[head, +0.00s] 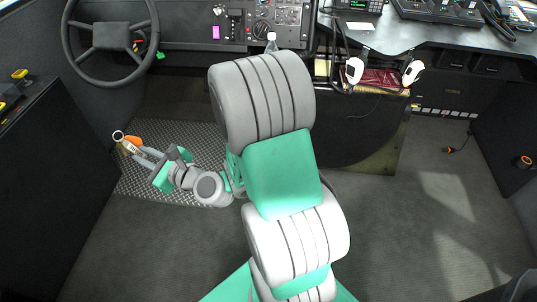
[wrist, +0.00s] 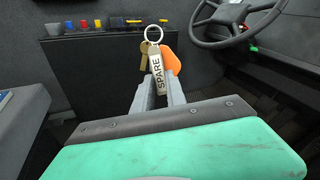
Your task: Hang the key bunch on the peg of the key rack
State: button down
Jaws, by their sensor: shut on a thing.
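My gripper (head: 134,150) is at the left in the head view, over the textured floor plate. It is shut on the key bunch (head: 118,135). In the wrist view my gripper (wrist: 161,82) has its two grey fingers closed on the bunch (wrist: 153,34). The bunch has a metal ring at the top, a brass key, a white tag reading SPARE and an orange fob. The ring stands up above the fingertips. I cannot make out the key rack or its peg in either view.
A dark side panel (wrist: 100,80) with coloured controls along its top stands beyond the bunch. The steering wheel (head: 110,25) is at the upper left. A desk (head: 385,35) with radios and handsets is at the upper right. The floor (head: 420,230) at the right is mostly clear.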

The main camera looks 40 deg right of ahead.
jog(key=w+d+f+m+h+b, duration=0.1)
jog(key=w+d+f+m+h, duration=0.25)
jog(key=d, duration=0.75)
jog(key=s+d+f+m+t+h+b, duration=0.15)
jog(key=d+f+h, duration=0.4)
jog(key=d, duration=0.65)
jog(key=w+d+f+m+h+b, duration=0.25)
jog(key=d+f+h, duration=0.2)
jog(key=d, duration=0.65)
jog(key=s+d+f+m+g+h, duration=0.2)
jog(key=s+d+f+m, duration=0.1)
jog(key=s+d+f, duration=0.55)
jog(key=s+d+f+m+g+h, duration=0.25)
jog(key=s+d+f, duration=0.5)
jog(key=d, duration=0.65)
jog(key=f+b+x, duration=0.1)
jog(key=f+x, duration=0.1)
jog(key=x, duration=0.7)
jog(key=shift+w+b, duration=0.35)
jog(key=shift+b, duration=0.05)
jog(key=shift+a+f, duration=0.1)
